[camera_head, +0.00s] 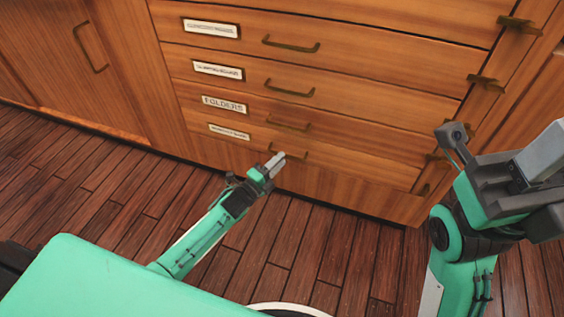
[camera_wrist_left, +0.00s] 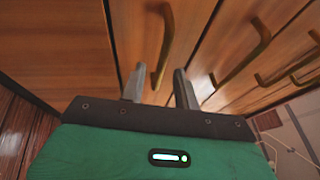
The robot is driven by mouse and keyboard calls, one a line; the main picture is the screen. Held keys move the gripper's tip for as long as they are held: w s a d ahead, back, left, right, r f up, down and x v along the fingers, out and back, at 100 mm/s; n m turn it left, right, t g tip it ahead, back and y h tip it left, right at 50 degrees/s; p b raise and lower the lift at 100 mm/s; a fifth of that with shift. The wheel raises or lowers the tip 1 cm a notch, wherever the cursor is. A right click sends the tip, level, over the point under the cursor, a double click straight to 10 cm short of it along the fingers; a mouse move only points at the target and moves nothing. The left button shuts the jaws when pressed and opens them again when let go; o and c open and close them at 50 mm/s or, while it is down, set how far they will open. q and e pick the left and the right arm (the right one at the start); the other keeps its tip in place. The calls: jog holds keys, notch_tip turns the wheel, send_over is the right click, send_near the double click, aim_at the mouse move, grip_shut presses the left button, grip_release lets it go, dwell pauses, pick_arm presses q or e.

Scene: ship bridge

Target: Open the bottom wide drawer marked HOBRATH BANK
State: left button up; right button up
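The bottom wide drawer (camera_head: 330,166) is closed, flush with the cabinet front. Its small label (camera_head: 229,131) is too blurred to read. Its brass handle (camera_head: 297,154) sits just at my left gripper (camera_head: 275,163), which reaches in low from the left. In the left wrist view, my left gripper (camera_wrist_left: 160,88) has its two grey fingers apart. A brass handle (camera_wrist_left: 166,40) runs between and just beyond them; I cannot tell whether they touch it. My right arm (camera_head: 490,190) is raised at the right; its finger opening is not clear.
Above are more closed wide drawers with brass handles, one labelled FOLDERS (camera_head: 225,103). A cabinet door (camera_head: 75,65) stands at the left. Brass handles (camera_head: 486,82) line the narrow column at the right. The wooden floor (camera_head: 300,240) in front is clear.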

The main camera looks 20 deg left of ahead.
pick_arm(q)
jog(key=shift+x, duration=1.05)
grip_shut()
jog(key=shift+s, duration=0.15)
